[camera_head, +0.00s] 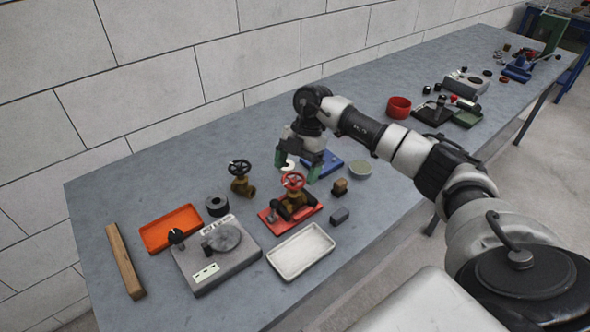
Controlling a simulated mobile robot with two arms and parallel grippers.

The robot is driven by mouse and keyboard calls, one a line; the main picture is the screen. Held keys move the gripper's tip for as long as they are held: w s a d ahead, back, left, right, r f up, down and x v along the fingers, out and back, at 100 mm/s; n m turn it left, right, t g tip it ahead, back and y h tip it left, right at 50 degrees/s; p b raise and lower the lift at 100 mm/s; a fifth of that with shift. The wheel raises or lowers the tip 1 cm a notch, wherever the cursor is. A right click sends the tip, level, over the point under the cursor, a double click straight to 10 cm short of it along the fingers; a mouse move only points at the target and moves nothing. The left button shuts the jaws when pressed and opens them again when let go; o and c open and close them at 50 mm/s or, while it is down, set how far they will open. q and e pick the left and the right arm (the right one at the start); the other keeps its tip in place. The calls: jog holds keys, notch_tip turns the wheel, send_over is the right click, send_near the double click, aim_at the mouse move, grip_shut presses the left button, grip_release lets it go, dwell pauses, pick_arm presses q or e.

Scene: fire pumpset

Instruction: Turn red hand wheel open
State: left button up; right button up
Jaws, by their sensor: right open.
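The red hand wheel (293,181) sits on top of a brass valve (295,198), which stands on a red base plate (314,209) on the grey table. My right gripper (301,172) has green fingertips and is open. It hangs just above and behind the red wheel, with one fingertip to the wheel's right. I cannot tell whether it touches the wheel. A second brass valve (243,187) with a black hand wheel (240,167) stands to the left. My left gripper does not show.
Around the valve lie a white tray (301,251), a grey device with a round plate (215,252), an orange tray (171,228), a blue tray (332,160) and small blocks. A red bowl (399,107) stands farther right. A brick wall (190,60) runs behind the table.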

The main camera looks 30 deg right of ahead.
jog(key=shift+s+a+f, duration=0.15)
jog(key=shift+a+f, duration=0.1)
jog(key=shift+f, duration=0.35)
jog(key=shift+c, duration=0.9)
jog(key=c, duration=0.7)
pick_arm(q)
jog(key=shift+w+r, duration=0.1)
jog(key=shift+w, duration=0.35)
pick_arm(e)
jog(key=shift+c, duration=0.3)
jog(key=shift+n, duration=0.3)
